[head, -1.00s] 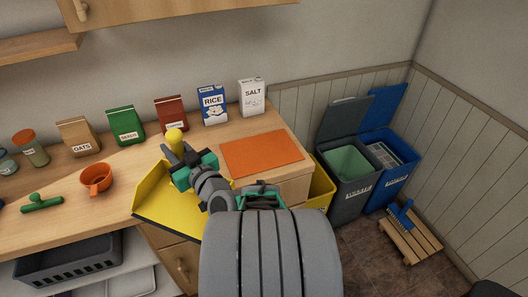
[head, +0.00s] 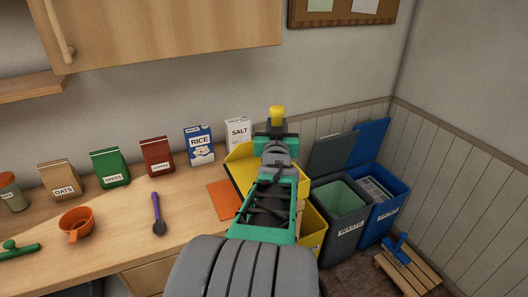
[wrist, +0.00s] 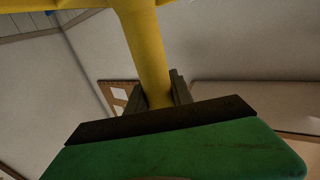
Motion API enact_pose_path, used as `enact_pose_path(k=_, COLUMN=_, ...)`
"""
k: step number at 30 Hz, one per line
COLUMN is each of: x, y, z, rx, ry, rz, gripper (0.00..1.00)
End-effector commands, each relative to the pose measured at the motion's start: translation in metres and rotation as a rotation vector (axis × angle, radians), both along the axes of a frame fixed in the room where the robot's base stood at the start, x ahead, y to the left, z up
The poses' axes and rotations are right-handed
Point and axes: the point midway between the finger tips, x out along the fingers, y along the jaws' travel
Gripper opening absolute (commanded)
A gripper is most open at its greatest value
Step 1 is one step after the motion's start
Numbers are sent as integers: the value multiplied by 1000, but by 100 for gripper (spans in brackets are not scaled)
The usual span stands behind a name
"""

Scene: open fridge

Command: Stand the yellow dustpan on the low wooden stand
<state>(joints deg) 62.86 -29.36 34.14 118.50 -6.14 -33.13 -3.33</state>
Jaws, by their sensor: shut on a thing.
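The yellow dustpan (head: 241,172) is held by my gripper (head: 277,124) in front of the right end of the counter. Its yellow handle tip sticks up above the jaws, and my arm hides much of its pan. In the wrist view, my gripper (wrist: 160,100) is shut around the yellow handle (wrist: 146,50). The low wooden stand (head: 415,272) is a slatted piece on the floor at the lower right, apart from the dustpan. A blue brush (head: 398,250) is on it, towards its left side.
Grey (head: 342,216) and blue (head: 382,206) bins with open lids and a yellow bin (head: 312,229) stand between counter and stand. An orange mat (head: 224,199), a purple-handled spoon (head: 158,214) and an orange cup (head: 77,222) lie on the counter (head: 120,240).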

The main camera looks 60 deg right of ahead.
Motion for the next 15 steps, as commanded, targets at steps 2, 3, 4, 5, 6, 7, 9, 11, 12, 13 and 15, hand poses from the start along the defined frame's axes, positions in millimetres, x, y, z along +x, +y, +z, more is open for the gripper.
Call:
enact_pose_path(k=2, x=20, y=-15, z=-10, rx=3, ry=3, rz=4, gripper=0)
enact_pose_path(k=3, x=26, y=-21, z=-21, rx=5, ry=3, rz=4, gripper=0)
enact_pose_path(k=4, x=30, y=-24, z=-29, rx=6, ry=4, rz=3, gripper=0)
enact_pose_path(k=5, x=34, y=-28, z=-36, rx=5, ry=4, rz=3, gripper=0)
enact_pose_path(k=6, x=40, y=-32, z=-43, rx=3, ry=2, rz=3, gripper=0)
enact_pose_path(k=7, x=43, y=-35, z=-49, rx=3, ry=3, rz=3, gripper=0)
enact_pose_path(k=9, x=48, y=-41, z=-58, rx=0, ry=1, rz=2, gripper=0)
enact_pose_path(k=11, x=52, y=-44, z=-62, rx=-1, ry=-1, rz=2, gripper=0)
enact_pose_path(k=12, x=54, y=-45, z=-66, rx=-1, ry=-1, rz=2, gripper=0)
enact_pose_path(k=13, x=56, y=-47, z=-71, rx=0, ry=1, rz=2, gripper=0)
enact_pose_path(k=15, x=56, y=-47, z=-83, rx=3, ry=3, rz=1, gripper=0)
